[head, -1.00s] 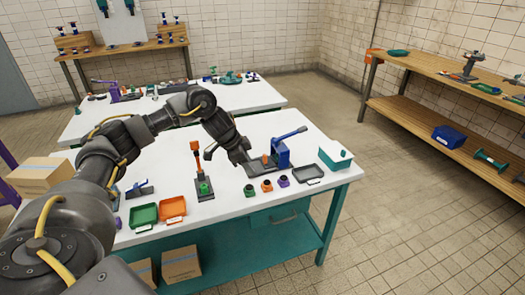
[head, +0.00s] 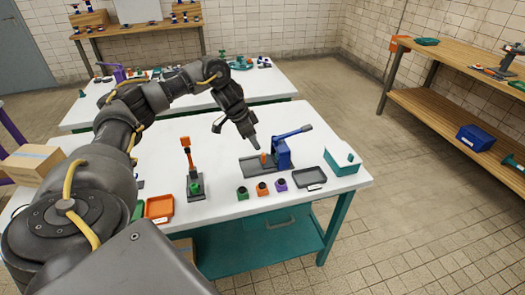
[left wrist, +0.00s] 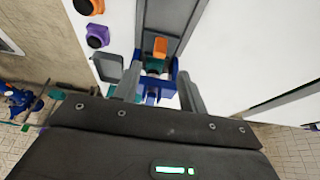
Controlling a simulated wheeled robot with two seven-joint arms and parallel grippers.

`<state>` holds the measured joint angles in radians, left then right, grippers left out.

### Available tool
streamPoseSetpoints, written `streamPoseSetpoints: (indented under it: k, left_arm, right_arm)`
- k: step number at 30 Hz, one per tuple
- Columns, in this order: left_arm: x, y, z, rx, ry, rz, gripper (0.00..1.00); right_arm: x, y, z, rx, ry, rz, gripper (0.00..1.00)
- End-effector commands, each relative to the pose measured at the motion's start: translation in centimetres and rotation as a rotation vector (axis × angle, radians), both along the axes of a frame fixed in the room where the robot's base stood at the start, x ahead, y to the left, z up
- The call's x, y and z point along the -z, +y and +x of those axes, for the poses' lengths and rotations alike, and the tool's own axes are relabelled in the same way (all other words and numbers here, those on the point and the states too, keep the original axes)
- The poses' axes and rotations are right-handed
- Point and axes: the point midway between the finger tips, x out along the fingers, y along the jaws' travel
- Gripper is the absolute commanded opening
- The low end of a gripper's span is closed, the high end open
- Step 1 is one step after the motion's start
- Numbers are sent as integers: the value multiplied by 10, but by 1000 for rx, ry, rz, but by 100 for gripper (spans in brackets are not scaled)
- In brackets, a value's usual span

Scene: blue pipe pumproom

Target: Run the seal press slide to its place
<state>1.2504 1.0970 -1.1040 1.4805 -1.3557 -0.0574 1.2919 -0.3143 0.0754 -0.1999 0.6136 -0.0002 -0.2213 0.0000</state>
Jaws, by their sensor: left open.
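The seal press is a blue frame (head: 282,152) with a long lever, standing on a grey base rail (head: 250,167) on the near white table. An upright orange piece, seemingly the slide's handle (head: 262,159), stands on the rail just left of the blue frame. My left gripper (head: 236,133) is open and empty above and behind the rail's left part. In the left wrist view the orange handle (left wrist: 160,47) and part of the blue frame (left wrist: 152,88) show between and beyond the spread fingers (left wrist: 160,92), with no clear contact. My right gripper is out of view.
Green, orange and purple blocks with dark tops (head: 262,189) stand in front of the press. A dark tray (head: 309,178) and a teal box (head: 341,160) lie to its right. A green-and-orange lever press (head: 194,182) and an orange tray (head: 159,207) are to the left.

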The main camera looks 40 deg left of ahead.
Motion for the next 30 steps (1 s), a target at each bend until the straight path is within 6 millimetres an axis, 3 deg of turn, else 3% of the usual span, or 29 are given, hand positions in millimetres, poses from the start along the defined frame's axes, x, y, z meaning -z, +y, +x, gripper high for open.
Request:
streamPoseSetpoints:
  k: [10,23,30]
  left_arm:
    - [53,-15,20,5,2,0,42]
    - [65,-18,24,6,-1,1,42]
    - [64,-18,24,6,0,0,14]
  right_arm:
    - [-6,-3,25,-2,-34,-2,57]
    - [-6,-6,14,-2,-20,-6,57]
    - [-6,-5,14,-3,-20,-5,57]
